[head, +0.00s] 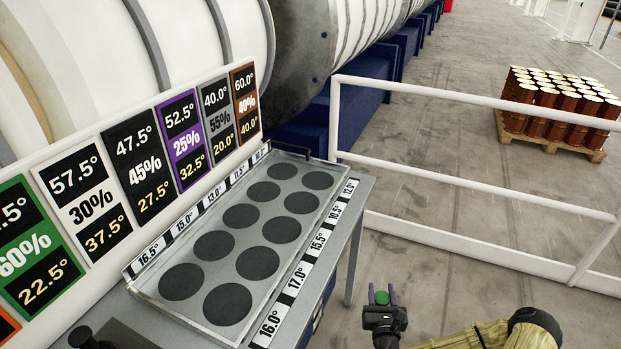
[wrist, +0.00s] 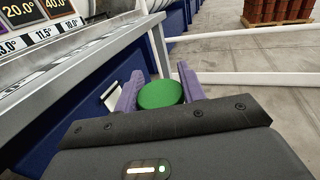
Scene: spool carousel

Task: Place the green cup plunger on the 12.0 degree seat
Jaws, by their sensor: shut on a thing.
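My gripper (head: 382,291) is shut on the green cup plunger (head: 382,299), to the right of the bench and apart from it. In the wrist view the plunger's round green top (wrist: 160,94) shows between the two purple fingers; its lower part is hidden. The tray (head: 205,327) on the bench has two rows of round dark seats, with no plunger visible on any. The 12.0° label (head: 350,188) is at the far end of the right edge. Beside it is the far right seat (head: 318,180), which looks bare.
A signboard (head: 95,200) with coloured percentage panels stands along the tray's left side. A dark knobbed object (head: 82,338) is at the bench's near left corner, partly cut off. White railings (head: 470,188) stand beyond the bench. A pallet of brown drums (head: 560,110) is far back.

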